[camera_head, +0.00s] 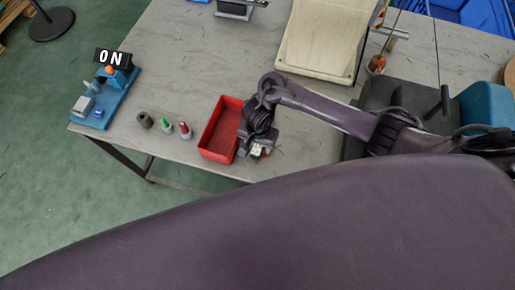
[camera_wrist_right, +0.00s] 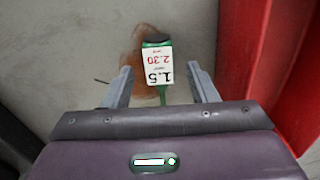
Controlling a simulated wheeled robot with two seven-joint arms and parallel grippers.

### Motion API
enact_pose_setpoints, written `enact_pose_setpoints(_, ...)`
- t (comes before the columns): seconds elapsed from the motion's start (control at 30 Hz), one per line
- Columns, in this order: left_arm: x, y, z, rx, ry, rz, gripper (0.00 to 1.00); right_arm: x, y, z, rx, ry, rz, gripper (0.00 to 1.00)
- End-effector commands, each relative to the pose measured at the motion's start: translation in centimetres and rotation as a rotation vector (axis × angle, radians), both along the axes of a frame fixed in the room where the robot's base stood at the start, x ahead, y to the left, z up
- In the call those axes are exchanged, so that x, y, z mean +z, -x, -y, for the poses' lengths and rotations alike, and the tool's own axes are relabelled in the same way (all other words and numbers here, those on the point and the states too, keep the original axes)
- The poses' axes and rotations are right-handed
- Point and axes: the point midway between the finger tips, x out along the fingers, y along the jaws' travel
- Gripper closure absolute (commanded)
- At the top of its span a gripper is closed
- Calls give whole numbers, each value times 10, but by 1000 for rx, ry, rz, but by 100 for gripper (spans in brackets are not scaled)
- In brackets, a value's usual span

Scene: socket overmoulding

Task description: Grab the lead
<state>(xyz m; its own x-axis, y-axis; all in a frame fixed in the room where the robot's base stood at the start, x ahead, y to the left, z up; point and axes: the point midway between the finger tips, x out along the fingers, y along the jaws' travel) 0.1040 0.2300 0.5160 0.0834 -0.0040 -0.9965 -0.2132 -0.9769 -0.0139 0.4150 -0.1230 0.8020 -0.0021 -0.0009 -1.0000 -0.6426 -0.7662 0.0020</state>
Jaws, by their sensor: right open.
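The lead (camera_wrist_right: 157,42), a green piece with a dark top end and a white label (camera_wrist_right: 158,67) printed 1.5 and 2.30, lies between the fingers of my right gripper (camera_wrist_right: 160,69) in the right wrist view. The fingers are open, with a gap on each side of the label. In the head view my right gripper (camera_head: 254,148) points down at the table's front edge, just right of the red tray. A small white patch of the label (camera_head: 257,151) shows beside it; the rest is hidden there. My left gripper is not in view.
The red tray (camera_head: 206,128) stands close to the left of the right gripper; its wall (camera_wrist_right: 285,70) is at the right in the wrist view. Several small bottles and a blue fixture (camera_head: 118,98) with an ON sign stand further left on the grey table (camera_head: 175,60).

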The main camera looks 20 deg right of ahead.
Motion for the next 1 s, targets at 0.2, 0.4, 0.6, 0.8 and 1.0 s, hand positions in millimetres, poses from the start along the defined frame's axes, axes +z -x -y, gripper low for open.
enact_pose_setpoints(0.2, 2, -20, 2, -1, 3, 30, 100, -2, 0, 0, 0, 0, 1, 47)
enact_pose_setpoints(0.4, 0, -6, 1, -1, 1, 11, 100, -2, 0, 0, 0, 0, 1, 68)
enact_pose_setpoints(0.6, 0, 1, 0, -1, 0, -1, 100, -2, 0, 0, 0, 0, 1, 94)
enact_pose_setpoints(0.8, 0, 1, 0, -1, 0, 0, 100, -2, 0, 0, 0, 0, 1, 96)
enact_pose_setpoints(1.0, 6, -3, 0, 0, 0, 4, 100, 4, -2, 3, -1, 0, 1, 96)
